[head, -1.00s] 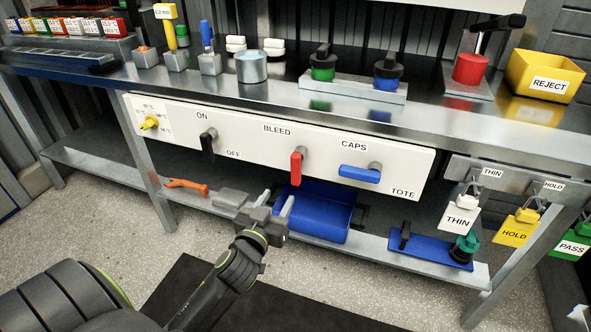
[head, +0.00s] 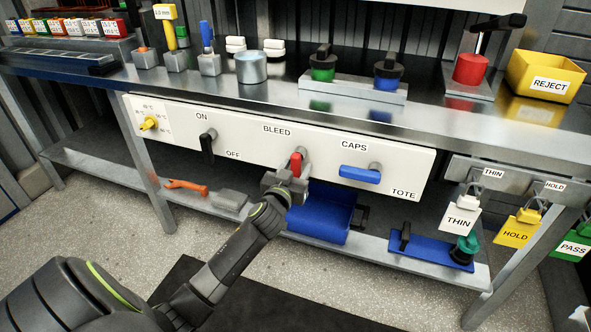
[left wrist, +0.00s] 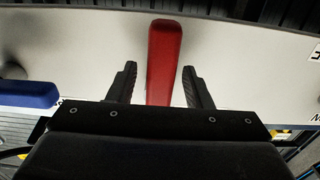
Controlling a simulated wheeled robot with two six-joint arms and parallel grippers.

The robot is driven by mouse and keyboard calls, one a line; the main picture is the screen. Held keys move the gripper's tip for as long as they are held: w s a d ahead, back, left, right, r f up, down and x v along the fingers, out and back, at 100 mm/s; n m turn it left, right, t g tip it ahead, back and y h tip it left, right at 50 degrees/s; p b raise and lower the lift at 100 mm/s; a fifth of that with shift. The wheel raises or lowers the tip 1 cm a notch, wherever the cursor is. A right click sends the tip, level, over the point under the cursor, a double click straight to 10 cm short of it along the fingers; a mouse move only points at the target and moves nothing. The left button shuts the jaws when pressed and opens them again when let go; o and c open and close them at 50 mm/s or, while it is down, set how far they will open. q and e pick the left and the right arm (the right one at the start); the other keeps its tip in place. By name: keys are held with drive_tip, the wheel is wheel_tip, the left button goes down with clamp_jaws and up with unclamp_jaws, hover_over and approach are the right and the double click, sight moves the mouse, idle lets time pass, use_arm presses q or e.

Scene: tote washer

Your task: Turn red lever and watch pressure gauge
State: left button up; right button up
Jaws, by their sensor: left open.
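The red lever (head: 296,160) hangs down from its pivot under the word BLEED on the white panel (head: 240,154). My left gripper (head: 291,178) is at the lever's lower part in the head view. In the left wrist view the red lever (left wrist: 164,60) stands between the two open fingers of the left gripper (left wrist: 158,85), with a visible gap on each side. I cannot make out a pressure gauge in these views. My right gripper is not in view.
A black lever (head: 207,146) hangs to the left by ON and OFF, and a blue lever (head: 360,174) lies sideways to the right under CAPS. Below are a blue bin (head: 322,222) and an orange wrench (head: 187,187) on the lower shelf. The steel bench edge runs above.

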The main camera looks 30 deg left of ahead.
use_arm(q)
drive_tip(key=shift+c, duration=0.4)
clamp_jaws()
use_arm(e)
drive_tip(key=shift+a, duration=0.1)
